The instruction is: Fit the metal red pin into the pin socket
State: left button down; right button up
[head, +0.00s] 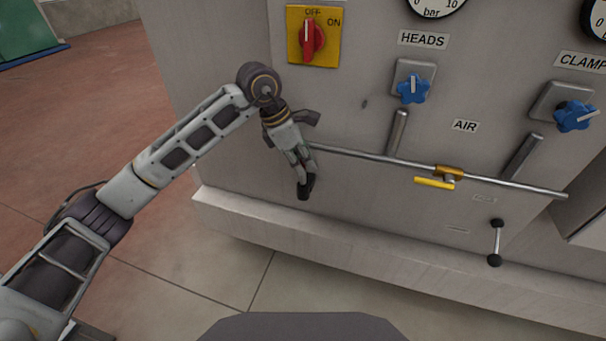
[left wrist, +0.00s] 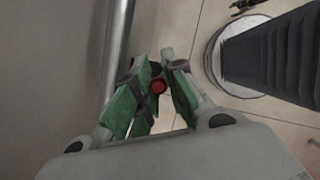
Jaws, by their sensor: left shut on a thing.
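The metal red pin shows in the left wrist view as a round red end (left wrist: 158,87) between the fingers of my left gripper (left wrist: 156,82), which is shut on it. In the head view my left gripper (head: 304,186) points downward in front of the grey machine panel, near the left end of the metal pipe. The pin is hidden there by the fingers. I cannot make out the pin socket for certain; a small dark spot (head: 365,104) sits on the panel up and right of the gripper. My right gripper is not in view.
The grey panel carries a red switch (head: 311,38) on a yellow plate, blue knobs (head: 413,88) and gauges. A horizontal pipe (head: 400,160) with a yellow valve handle (head: 434,183) crosses it. A ledge (head: 330,262) juts out below. The floor at left is clear.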

aim_at(303, 184)
pick_arm(q)
jog(key=shift+f, duration=2.2)
jog(key=c, duration=1.9)
grip_release()
jog(key=o, duration=0.4)
jog(key=shift+o, duration=0.2)
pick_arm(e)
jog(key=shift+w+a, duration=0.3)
